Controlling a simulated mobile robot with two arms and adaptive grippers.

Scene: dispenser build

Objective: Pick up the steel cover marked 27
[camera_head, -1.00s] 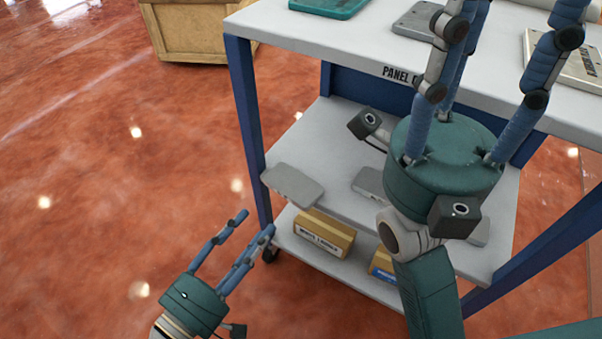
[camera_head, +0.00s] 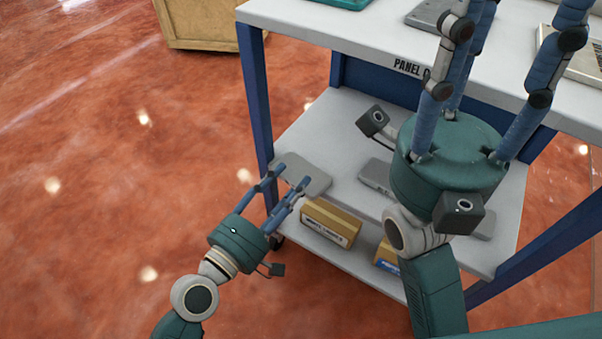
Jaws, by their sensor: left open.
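Flat grey covers lie on the cart's middle shelf: one at the left end (camera_head: 312,170), one in the middle (camera_head: 377,178) and one at the right (camera_head: 482,226), the last two partly hidden by my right arm. No number 27 can be read on any of them. My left gripper (camera_head: 288,175) is open, its fingers pointing at the left-end grey cover and overlapping its near edge in the picture; I cannot tell whether they touch. My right gripper (camera_head: 495,45) is spread open in front of the cart top, its fingertips near or past the top edge.
The cart's white top (camera_head: 330,25) carries a teal panel (camera_head: 345,3), a grey panel (camera_head: 428,14) and a pale plate (camera_head: 580,60). Yellow boxes (camera_head: 330,222) stand on the lower shelf. A blue leg (camera_head: 254,95) bounds the left side. A wooden crate (camera_head: 200,25) stands behind; floor at left is clear.

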